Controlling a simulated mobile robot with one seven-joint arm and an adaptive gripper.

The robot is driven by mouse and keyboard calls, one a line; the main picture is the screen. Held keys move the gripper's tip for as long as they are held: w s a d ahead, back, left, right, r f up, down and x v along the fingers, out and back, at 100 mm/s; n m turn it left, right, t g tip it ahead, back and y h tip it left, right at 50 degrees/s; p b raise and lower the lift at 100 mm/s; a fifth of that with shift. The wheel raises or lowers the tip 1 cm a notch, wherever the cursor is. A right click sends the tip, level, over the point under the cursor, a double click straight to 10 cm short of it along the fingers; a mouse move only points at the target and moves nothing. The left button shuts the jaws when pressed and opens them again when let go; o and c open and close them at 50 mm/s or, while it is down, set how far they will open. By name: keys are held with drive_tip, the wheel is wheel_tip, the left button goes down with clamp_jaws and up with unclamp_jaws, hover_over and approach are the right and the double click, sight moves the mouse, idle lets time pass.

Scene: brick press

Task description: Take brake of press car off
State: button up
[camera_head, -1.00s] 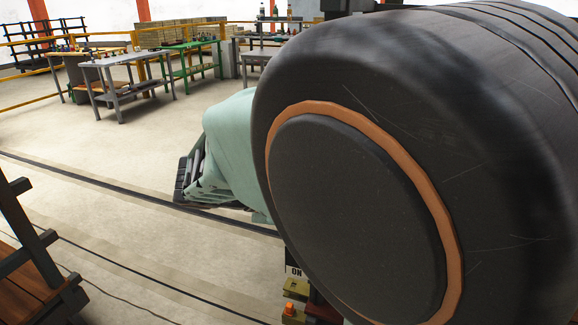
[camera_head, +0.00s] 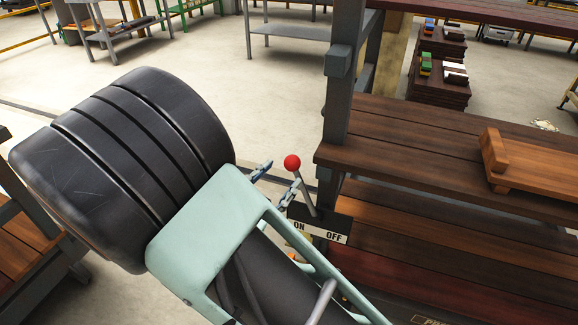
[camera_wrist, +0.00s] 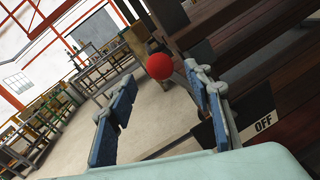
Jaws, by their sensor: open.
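The brake lever's red ball knob (camera_head: 292,162) tops a thin grey shaft rising from a plate (camera_head: 326,230) marked ON at left and OFF at right. The lever leans left, toward the ON side. The plate is beside the grey post of the press car (camera_head: 425,150), which has wooden shelves. My gripper (camera_head: 275,183) is open and empty, close to the lever on its left. In the wrist view, the knob (camera_wrist: 159,66) appears between the two blue-padded fingers (camera_wrist: 160,93), nearer the right one. The lower lever is mostly hidden there.
A wooden board with raised ends (camera_head: 535,165) lies on the car's shelf. A stack of dark boards (camera_head: 438,85) stands behind. A grey table (camera_head: 290,29) is at the back. Open floor lies left of the car; another wooden rack (camera_head: 20,245) is at the left edge.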

sight(288, 168)
drive_tip(key=x, duration=0.5)
drive_tip(key=shift+s, duration=0.1)
clamp_jaws()
